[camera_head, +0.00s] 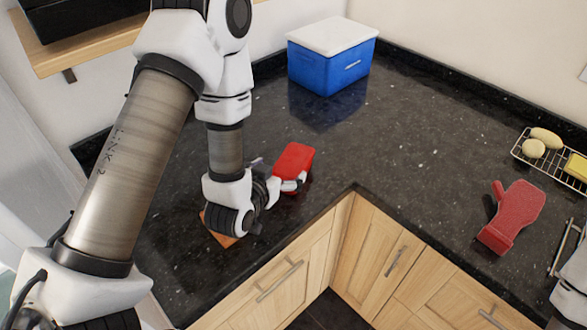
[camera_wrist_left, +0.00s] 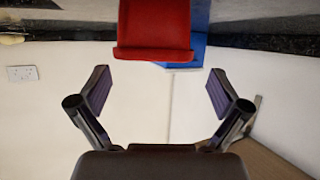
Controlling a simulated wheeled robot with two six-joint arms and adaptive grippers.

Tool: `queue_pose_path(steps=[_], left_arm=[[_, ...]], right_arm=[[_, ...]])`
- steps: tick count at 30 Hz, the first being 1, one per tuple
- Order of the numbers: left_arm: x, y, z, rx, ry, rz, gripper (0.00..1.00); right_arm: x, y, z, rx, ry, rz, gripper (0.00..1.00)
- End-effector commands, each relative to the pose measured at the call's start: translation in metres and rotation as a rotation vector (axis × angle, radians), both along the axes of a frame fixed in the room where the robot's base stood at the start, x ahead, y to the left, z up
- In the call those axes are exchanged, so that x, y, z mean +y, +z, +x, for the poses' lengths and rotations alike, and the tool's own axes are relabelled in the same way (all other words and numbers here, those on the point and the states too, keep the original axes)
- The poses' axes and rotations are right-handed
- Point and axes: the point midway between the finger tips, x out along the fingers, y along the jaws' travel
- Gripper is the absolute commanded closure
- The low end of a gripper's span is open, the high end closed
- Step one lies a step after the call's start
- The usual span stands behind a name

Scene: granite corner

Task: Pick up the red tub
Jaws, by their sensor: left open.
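The red tub (camera_head: 297,160) stands on the dark granite counter, left of the inner corner. In the left wrist view the red tub (camera_wrist_left: 153,28) fills the top centre, just beyond the fingertips. My left gripper (camera_head: 276,177) is low over the counter, beside the tub's near left side. In the left wrist view my left gripper (camera_wrist_left: 160,92) has its two fingers wide apart with nothing between them. One finger shows near the tub's lower edge in the head view; I cannot tell if it touches.
A blue box with a white lid (camera_head: 331,62) stands behind the tub. An orange flat item (camera_head: 219,238) lies partly under my left wrist. A red mitt (camera_head: 512,215) and a wire rack (camera_head: 546,165) with food-like items are at the right. The middle counter is clear.

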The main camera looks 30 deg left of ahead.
Motion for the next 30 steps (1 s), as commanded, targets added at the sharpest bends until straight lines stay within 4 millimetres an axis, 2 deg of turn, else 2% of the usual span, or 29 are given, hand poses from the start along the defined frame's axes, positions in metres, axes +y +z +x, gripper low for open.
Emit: queue_pose_path(steps=[1,3,6,9,14,18,21,28,29,30], left_arm=[[0.000,-0.009,0.004,-0.005,0.000,0.000,0.00],[0.000,-0.013,0.009,-0.006,0.000,0.000,0.00],[0.001,-0.016,0.015,-0.005,0.000,0.000,0.00],[0.001,-0.014,0.019,-0.002,-0.001,0.000,0.00],[0.001,-0.010,0.027,0.003,-0.001,0.000,0.00],[0.001,-0.017,0.051,0.004,-0.002,0.001,0.00],[0.002,-0.025,0.064,0.004,-0.001,0.000,0.00],[0.002,-0.028,0.068,0.004,-0.001,-0.001,0.00],[0.002,-0.028,0.068,0.004,-0.001,-0.001,0.07],[0.002,-0.028,0.068,0.004,-0.001,-0.001,0.21]], right_arm=[[0.000,-0.017,-0.001,0.001,-0.001,0.000,0.60],[0.000,-0.034,-0.001,0.002,-0.001,0.000,0.60],[0.000,-0.055,-0.002,0.003,-0.001,0.000,0.60],[0.000,-0.067,-0.002,0.003,-0.001,0.000,0.60],[0.000,-0.062,-0.001,0.002,-0.001,0.000,0.60],[0.000,-0.048,-0.001,0.001,-0.001,0.000,0.60],[0.000,-0.047,-0.001,0.001,-0.001,0.000,0.60],[0.000,-0.049,-0.001,0.002,-0.001,0.000,0.60],[0.000,-0.049,-0.001,0.002,-0.001,0.000,0.60],[0.000,-0.049,-0.001,0.002,-0.001,0.000,0.60]])
